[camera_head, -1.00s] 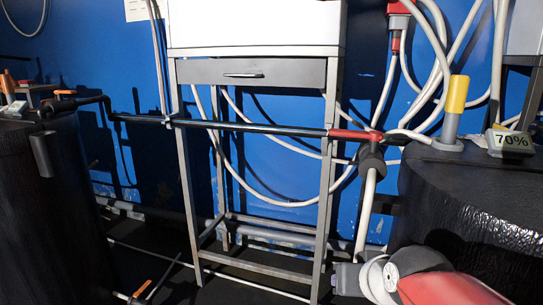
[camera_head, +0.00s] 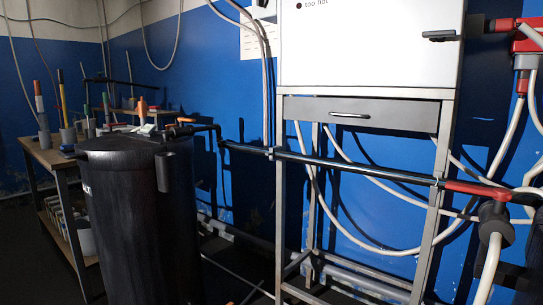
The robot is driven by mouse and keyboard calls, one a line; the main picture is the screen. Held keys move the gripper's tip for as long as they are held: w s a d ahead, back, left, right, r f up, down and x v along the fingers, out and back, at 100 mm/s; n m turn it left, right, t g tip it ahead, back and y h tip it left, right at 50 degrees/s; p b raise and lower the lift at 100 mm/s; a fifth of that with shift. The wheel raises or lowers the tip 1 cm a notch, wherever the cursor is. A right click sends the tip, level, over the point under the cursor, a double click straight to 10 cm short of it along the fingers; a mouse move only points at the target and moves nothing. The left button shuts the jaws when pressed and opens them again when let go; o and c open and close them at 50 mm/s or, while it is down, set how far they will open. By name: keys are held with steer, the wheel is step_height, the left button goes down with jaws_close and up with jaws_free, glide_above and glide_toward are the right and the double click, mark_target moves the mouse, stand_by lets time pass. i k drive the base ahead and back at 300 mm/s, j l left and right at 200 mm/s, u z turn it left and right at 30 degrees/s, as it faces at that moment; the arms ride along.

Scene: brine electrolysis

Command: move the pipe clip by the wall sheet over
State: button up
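A white wall sheet (camera_head: 250,43) hangs on the blue wall, left of the white cabinet. Thin vertical pipes run down past its right edge. A small light-grey clip (camera_head: 270,153) sits where these pipes meet the long dark horizontal pipe (camera_head: 350,168), beside the stand's left leg. It is too small in the picture to tell how it is set. My gripper is not in view.
A black drum (camera_head: 135,215) stands left of the pipe. A wooden bench (camera_head: 55,158) with upright coloured-top tools is at the far left. The white cabinet (camera_head: 370,45) on its metal stand (camera_head: 436,215) fills the right. Hoses hang behind it.

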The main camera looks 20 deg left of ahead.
mark_target(270, 154)
steer(key=j, duration=0.25)
steer(key=i+j, duration=0.1)
steer(key=j, duration=0.15)
steer(key=i+j+u, duration=0.1)
steer(key=i+j, duration=0.65)
